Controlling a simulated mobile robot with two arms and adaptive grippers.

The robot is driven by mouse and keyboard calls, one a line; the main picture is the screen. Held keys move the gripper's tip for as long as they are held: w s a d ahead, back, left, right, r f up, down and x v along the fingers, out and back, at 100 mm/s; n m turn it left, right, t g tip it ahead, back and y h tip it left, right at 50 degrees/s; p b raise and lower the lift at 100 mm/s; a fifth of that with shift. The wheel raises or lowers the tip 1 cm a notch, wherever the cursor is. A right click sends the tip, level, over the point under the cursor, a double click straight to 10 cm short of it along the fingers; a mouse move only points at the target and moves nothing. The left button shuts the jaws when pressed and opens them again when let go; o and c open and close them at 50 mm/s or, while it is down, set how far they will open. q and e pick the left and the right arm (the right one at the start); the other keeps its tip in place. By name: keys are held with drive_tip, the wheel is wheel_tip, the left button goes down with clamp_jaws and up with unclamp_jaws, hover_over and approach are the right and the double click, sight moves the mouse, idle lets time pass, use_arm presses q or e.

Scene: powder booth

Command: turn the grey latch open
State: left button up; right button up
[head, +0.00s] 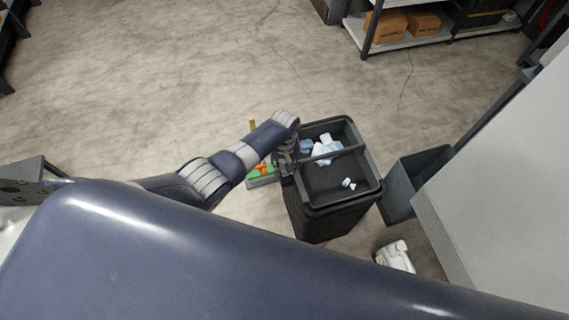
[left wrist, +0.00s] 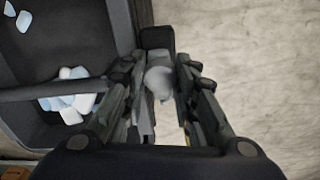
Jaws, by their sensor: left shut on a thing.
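A black bin (head: 341,205) with an open top stands on the floor, and its rim and divider bar also show in the left wrist view (left wrist: 50,90). My left gripper (head: 285,165) is at the bin's left outer side, just by the rim. In the left wrist view its two fingers (left wrist: 160,100) are closed around a rounded light-grey piece, the grey latch (left wrist: 158,80). A dark upright tab (left wrist: 156,40) stands just beyond the latch. The gripper hides the latch in the head view, and how far it is turned cannot be told. My right gripper is out of view.
White and pale blue scraps (head: 325,150) lie in the bin. A grey open container (head: 405,185) stands to its right, with a white jug (head: 395,256) in front. A green tray with orange items (head: 262,172) lies left of the bin.

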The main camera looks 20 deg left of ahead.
use_arm(q)
drive_tip(key=o, duration=1.1)
drive_tip(key=shift+r, duration=0.1)
wheel_tip(320, 180, up, 12)
drive_tip(key=shift+f, duration=0.1)
idle(0.6)
